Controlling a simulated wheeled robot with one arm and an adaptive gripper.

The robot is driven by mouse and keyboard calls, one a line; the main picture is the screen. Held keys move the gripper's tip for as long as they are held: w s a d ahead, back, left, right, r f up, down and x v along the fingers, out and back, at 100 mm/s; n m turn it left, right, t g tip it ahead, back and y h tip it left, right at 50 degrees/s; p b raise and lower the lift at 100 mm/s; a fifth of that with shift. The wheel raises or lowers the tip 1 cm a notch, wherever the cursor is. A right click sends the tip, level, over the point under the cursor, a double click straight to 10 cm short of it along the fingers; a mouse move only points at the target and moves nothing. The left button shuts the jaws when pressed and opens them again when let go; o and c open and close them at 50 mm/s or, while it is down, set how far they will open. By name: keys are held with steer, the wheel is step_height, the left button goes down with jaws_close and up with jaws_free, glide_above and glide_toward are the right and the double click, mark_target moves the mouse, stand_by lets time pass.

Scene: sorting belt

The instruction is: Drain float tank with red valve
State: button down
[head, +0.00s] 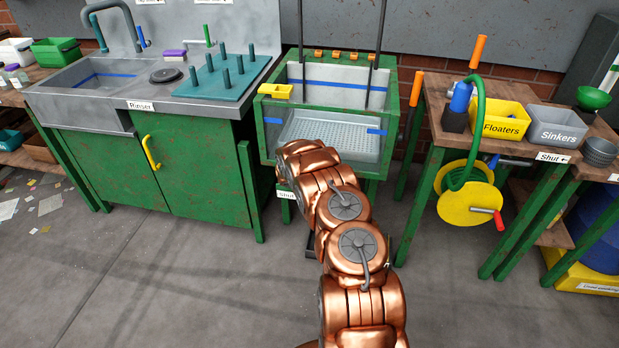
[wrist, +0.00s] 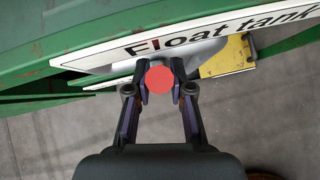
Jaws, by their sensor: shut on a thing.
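The float tank (head: 385,125) is a green-framed, clear-sided tank with a perforated tray inside, at the middle of the head view. In the wrist view, its white "Float tank" sign (wrist: 113,54) runs across the top. The round red valve part (wrist: 160,79) sits just below the sign. My gripper (wrist: 160,82) is shut on it, with one finger on each side. In the head view my arm covers the gripper and the valve. The valve's body behind the red part is mostly hidden.
The green rinser cabinet (head: 195,165) stands left of the tank. To the right, a bench (head: 440,105) carries the yellow Floaters bin (head: 497,122) and grey Sinkers bin (head: 553,122), with a yellow hose reel (head: 470,208) below. A yellow part (wrist: 225,62) lies right of the valve. Open floor (head: 200,280) lies in front.

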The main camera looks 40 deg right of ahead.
steer(key=shift+w+a+p, duration=0.1)
steer(key=shift+w+p, duration=0.05)
steer(key=shift+p, duration=0.2)
stand_by(0.3)
steer(key=c, duration=1)
jaws_free()
steer(key=shift+v, duration=6.05)
steer(key=shift+w+a, duration=0.1)
steer(key=shift+w, duration=0.05)
